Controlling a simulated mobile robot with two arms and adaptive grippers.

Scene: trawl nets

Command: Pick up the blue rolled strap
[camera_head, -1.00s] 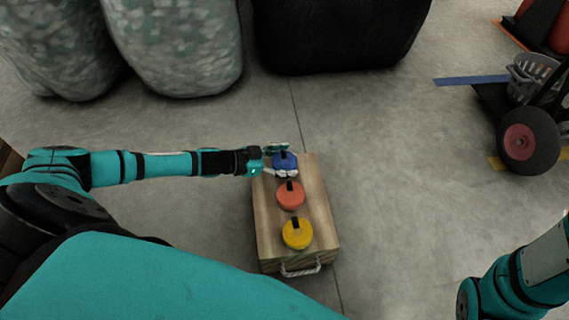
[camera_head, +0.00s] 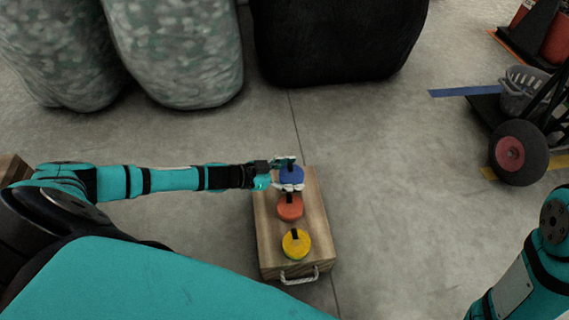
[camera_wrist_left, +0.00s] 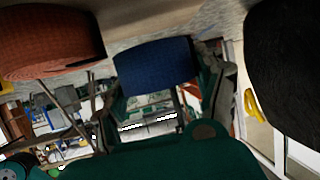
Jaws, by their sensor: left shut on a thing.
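The blue rolled strap (camera_head: 291,175) is a short blue roll with a dark tab, at the far end of a wooden box (camera_head: 318,215). My left gripper (camera_head: 288,174) reaches it from the left and is shut on it, with one finger on its far side and one on its near side. In the left wrist view the blue roll (camera_wrist_left: 153,66) sits between the two fingers. I cannot tell whether it touches the box top. My right gripper is out of view; only part of that arm shows at the lower right.
An orange roll (camera_head: 290,208) lies close beside the blue one on the box, and a yellow roll (camera_head: 296,243) lies nearer. A rope handle (camera_head: 299,276) hangs at the box's near end. Large sacks (camera_head: 180,50) stand behind. The floor right of the box is clear.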

